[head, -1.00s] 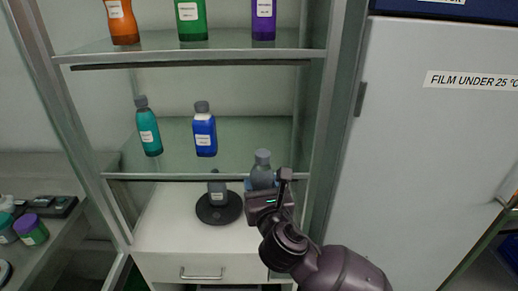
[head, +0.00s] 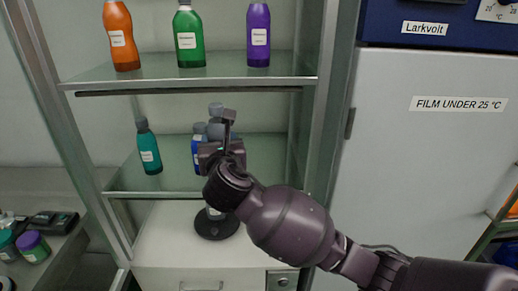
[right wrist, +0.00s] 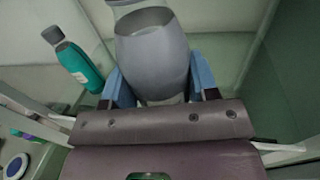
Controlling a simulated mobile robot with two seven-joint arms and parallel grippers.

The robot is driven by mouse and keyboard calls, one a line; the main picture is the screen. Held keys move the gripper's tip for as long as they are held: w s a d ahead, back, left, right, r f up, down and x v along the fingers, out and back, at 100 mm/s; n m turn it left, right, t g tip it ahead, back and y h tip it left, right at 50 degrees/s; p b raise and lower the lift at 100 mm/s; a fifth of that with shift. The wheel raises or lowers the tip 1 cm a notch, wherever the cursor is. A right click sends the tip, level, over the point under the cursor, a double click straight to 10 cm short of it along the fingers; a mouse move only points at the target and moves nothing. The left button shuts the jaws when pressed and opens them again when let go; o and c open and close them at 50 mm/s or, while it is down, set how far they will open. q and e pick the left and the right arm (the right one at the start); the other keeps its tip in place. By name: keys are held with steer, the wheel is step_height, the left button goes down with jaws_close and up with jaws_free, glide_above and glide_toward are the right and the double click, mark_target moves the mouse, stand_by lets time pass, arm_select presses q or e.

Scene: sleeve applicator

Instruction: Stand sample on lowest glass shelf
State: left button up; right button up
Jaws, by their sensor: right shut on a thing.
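My right gripper (head: 218,134) is shut on a grey bottle with a grey cap (head: 216,108), the sample. It holds the bottle roughly upright in front of the lowest glass shelf (head: 130,184). In the right wrist view the grey bottle (right wrist: 152,55) sits between the blue finger pads. The gripper hides most of the bottle in the head view, so I cannot tell whether its base touches the glass. A teal bottle (head: 149,150) stands on the same shelf to the left. A blue bottle (head: 196,152) is partly hidden behind the gripper. My left gripper is not in view.
The upper glass shelf (head: 160,80) carries orange (head: 119,38), green (head: 188,42) and purple (head: 258,40) bottles. A black round stand (head: 215,226) is on the white base below. Clear glass (head: 267,160) lies right of the gripper. A metal post (head: 318,130) edges the cabinet.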

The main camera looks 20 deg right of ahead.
steer(key=w+d, duration=0.6)
steer(key=d, duration=0.5)
step_height(320, 180, down, 6)
steer(key=shift+w+f, duration=0.1)
steer(key=shift+f, duration=0.15)
steer(key=shift+w+d+f, duration=0.1)
steer(key=shift+d+f, duration=0.1)
steer(key=shift+d, duration=0.05)
steer(key=shift+f, duration=0.15)
steer(key=o, duration=1.1)
steer(key=shift+c, duration=0.2)
